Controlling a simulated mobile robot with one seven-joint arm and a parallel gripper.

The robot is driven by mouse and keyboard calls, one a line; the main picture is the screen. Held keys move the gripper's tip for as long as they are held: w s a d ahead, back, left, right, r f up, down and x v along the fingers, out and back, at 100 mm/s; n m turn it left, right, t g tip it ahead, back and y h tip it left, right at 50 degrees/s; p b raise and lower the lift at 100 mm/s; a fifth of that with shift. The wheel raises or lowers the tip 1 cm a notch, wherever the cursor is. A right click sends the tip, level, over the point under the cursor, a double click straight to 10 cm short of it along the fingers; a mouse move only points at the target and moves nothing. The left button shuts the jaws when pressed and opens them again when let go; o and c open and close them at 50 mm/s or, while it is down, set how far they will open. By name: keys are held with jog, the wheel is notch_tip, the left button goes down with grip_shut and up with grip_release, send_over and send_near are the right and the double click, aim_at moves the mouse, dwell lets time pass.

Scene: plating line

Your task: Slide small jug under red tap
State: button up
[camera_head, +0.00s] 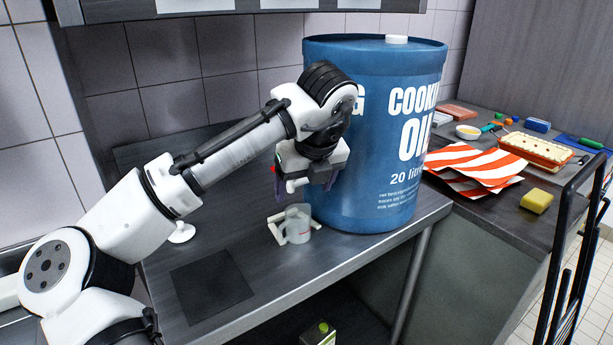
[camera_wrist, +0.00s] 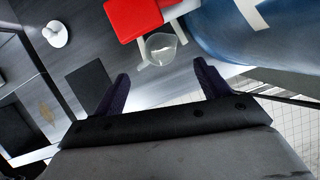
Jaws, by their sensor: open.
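The small jug (camera_head: 298,226) is clear and stands upright on the dark counter, at the foot of the blue drum. It also shows in the wrist view (camera_wrist: 161,49), ahead of my gripper and between the lines of its fingers. The red tap (camera_wrist: 132,17) is a bright red block at the top of the wrist view, next to the jug. In the head view my gripper hides nearly all of it. My gripper (camera_head: 305,186) is open and empty, above the jug; its dark fingers (camera_wrist: 163,76) are apart and do not touch the jug.
A large blue cooking oil drum (camera_head: 340,185) stands right behind the jug. Pale bars (camera_head: 275,232) lie beside the jug. A dark square mat (camera_head: 212,285) and a white knob-like object (camera_head: 182,233) are to the left. Striped cloth (camera_head: 480,165) and a yellow sponge (camera_head: 536,201) are right.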

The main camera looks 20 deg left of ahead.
aim_at(297, 215)
jog(key=p+x, duration=0.1)
jog(key=x, duration=1)
jog(key=shift+w+a+f, duration=0.1)
jog(key=shift+f, duration=0.1)
jog(key=shift+c, duration=0.4)
jog(key=c, duration=1)
jog(key=shift+w, duration=0.15)
